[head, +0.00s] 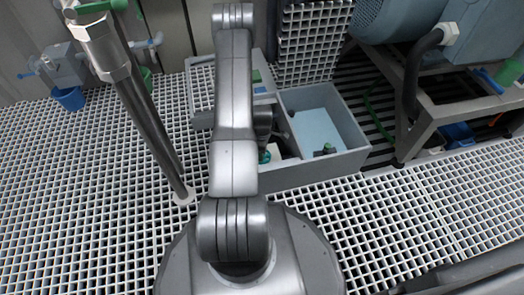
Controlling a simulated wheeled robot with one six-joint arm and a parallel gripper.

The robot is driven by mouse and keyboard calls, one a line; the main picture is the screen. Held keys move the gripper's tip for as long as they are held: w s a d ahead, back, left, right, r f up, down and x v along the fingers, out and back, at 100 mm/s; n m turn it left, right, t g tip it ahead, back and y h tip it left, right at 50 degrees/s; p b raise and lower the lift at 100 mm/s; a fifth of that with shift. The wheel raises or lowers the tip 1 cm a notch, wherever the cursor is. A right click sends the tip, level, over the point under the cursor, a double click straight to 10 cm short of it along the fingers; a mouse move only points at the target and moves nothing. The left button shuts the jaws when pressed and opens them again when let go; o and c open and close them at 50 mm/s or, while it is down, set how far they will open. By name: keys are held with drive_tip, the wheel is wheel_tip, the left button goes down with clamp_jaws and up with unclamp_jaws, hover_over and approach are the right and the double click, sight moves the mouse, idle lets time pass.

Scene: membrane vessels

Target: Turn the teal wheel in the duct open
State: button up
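A grey open-topped duct (352,160) lies in the grating floor, ahead of my base, with a pale blue bottom on its right side. A small teal part (264,156), which looks like the wheel, shows in its left compartment beside my arm. Most of it is hidden. My gripper (264,142) is the dark end of my arm and reaches down into the duct just above the teal part. My arm link covers much of it. I cannot tell whether its fingers are open or shut, or whether they touch the teal part.
A slanted metal pipe (145,110) stands left of my arm. A raised grating panel (312,45) is behind the duct. A blue-grey machine on a frame (420,85) stands right. A blue bucket (70,98) is far left.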

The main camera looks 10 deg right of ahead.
wheel_tip(320, 180, up, 13)
drive_tip(key=p, duration=0.4)
drive_tip(key=shift+r+p, duration=0.15)
drive_tip(key=shift+p, duration=0.25)
wheel_tip(320, 180, down, 14)
drive_tip(key=b, duration=0.5)
drive_tip(key=shift+r, duration=0.1)
